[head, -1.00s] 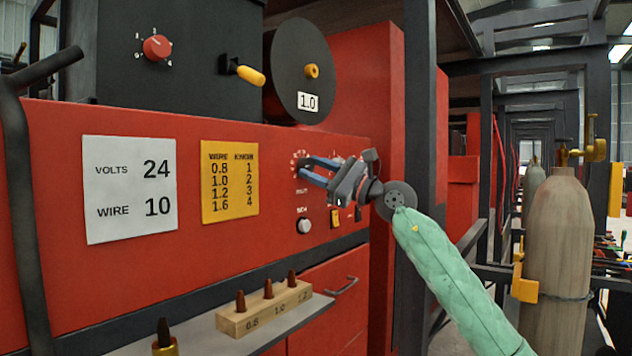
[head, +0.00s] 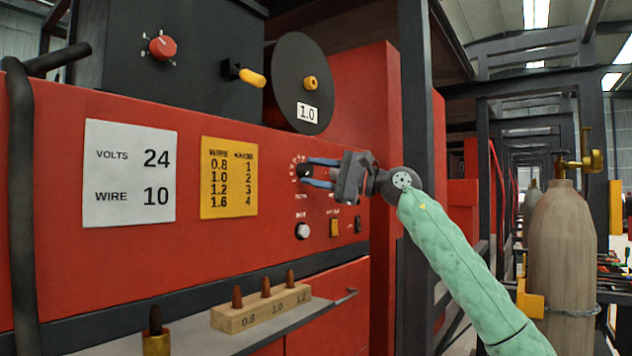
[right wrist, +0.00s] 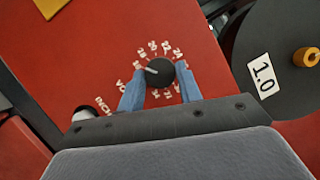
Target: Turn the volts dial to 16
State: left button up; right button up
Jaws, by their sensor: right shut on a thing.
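The volts dial (right wrist: 159,72) is a black round knob with a white pointer line, ringed by white numbers on the red panel. In the right wrist view its pointer lies toward the left of the picture; the number there is too small to read surely. My right gripper (right wrist: 160,80) has its blue fingers on either side of the dial, shut on it. In the head view the right gripper (head: 306,171) reaches the panel from the right and hides part of the dial. A white card (head: 130,176) reads VOLTS 24, WIRE 10. My left gripper is not in view.
A wire spool (head: 290,65) marked 1.0 is above. A shelf below holds a wooden block (head: 262,308) with several tips. A dark post (head: 416,150) stands right of the panel.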

jog(key=shift+r+n, duration=0.1)
jog(key=shift+n, duration=0.8)
jog(key=shift+g+h, duration=0.3)
jog(key=o, duration=1)
jog(key=shift+d, duration=0.1)
jog(key=shift+b+v, duration=0.45)
jog(key=shift+v, duration=3.4)
